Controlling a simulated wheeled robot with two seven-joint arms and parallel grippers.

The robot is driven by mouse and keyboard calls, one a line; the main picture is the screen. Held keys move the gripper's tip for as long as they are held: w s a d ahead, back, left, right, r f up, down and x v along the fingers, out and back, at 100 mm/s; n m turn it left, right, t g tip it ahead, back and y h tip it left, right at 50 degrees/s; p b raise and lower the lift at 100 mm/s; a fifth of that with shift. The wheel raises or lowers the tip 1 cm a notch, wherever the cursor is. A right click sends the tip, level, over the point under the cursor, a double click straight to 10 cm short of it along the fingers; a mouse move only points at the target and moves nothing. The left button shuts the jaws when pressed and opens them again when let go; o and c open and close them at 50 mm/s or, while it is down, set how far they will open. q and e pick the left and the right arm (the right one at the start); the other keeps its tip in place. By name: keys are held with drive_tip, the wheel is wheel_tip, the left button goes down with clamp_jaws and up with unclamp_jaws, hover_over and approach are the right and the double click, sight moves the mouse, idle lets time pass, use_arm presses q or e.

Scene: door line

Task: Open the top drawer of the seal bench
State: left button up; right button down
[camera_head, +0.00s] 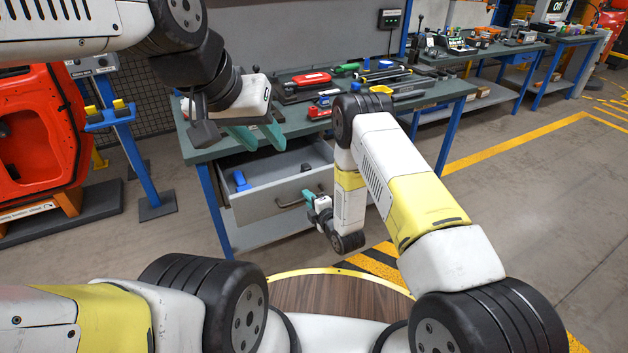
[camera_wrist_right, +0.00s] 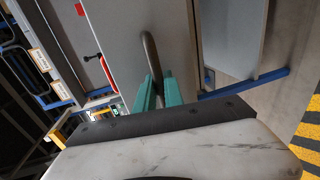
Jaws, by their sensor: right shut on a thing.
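The seal bench has a dark green top (camera_head: 225,143) and blue legs. Its grey top drawer (camera_head: 262,203) is pulled out, and its inside shows, with a blue object (camera_head: 241,180) in it. The bar handle (camera_head: 291,203) is on the drawer front. My right gripper (camera_head: 308,197) is shut on this handle (camera_wrist_right: 150,52); in the right wrist view its teal fingers (camera_wrist_right: 158,92) sit on both sides of the bar. My left gripper (camera_head: 256,137) is open and empty, above the drawer near the bench's front edge. Its arm hides part of the bench top.
Tools and a red case (camera_head: 311,79) lie on the bench top. An orange door panel (camera_head: 38,135) stands at the left beside a blue post (camera_head: 140,150). More workbenches (camera_head: 520,50) run to the back right. The floor right of the bench is open, with yellow lines.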

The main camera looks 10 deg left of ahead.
drive_tip(key=c, duration=1.5)
unclamp_jaws()
drive_tip(key=shift+o, duration=0.2)
drive_tip(key=v, duration=0.7)
drive_tip(key=shift+s+d, duration=0.25)
drive_tip(key=shift+s, duration=0.05)
